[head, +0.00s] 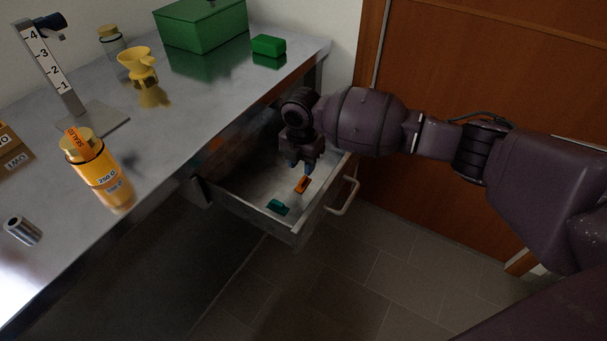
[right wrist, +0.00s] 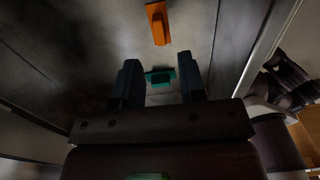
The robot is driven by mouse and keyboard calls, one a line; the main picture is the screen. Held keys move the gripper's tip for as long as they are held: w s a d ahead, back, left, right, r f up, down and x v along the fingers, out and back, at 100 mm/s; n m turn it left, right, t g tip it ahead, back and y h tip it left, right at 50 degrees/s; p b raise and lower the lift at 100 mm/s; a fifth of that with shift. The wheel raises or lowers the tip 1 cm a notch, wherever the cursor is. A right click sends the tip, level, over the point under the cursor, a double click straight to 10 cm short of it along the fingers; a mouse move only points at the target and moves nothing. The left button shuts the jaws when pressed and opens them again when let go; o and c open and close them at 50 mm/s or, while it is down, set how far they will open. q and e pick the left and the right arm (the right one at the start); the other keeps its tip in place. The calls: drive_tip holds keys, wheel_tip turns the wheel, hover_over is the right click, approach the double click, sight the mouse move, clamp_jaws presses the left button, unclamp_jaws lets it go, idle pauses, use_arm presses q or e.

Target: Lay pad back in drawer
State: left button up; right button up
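My right gripper (head: 298,167) is over the inside of the open drawer (head: 238,207), pointing down. Its two fingers stand apart, with a clear gap in the right wrist view (right wrist: 161,82). A small orange piece with a raised ridge (head: 302,185) lies in the drawer close to the fingertips; it also shows at the top of the right wrist view (right wrist: 158,23). A small teal piece (head: 277,207) lies nearer the drawer's front left corner. In the right wrist view the teal piece (right wrist: 160,76) appears between the fingers, touching neither. Which piece is the pad I cannot tell. My left gripper is out of view.
The steel bench (head: 190,100) holds an orange bottle (head: 97,172), a yellow funnel (head: 138,64), a scale stand (head: 50,65), a metal cylinder (head: 23,230), a green box (head: 200,24) and a green block (head: 268,45). The drawer handle (head: 346,196) sticks out over open floor.

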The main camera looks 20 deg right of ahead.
sight(302, 181)
drive_tip(key=shift+r+p, duration=0.55)
drive_tip(key=shift+r, duration=2.45)
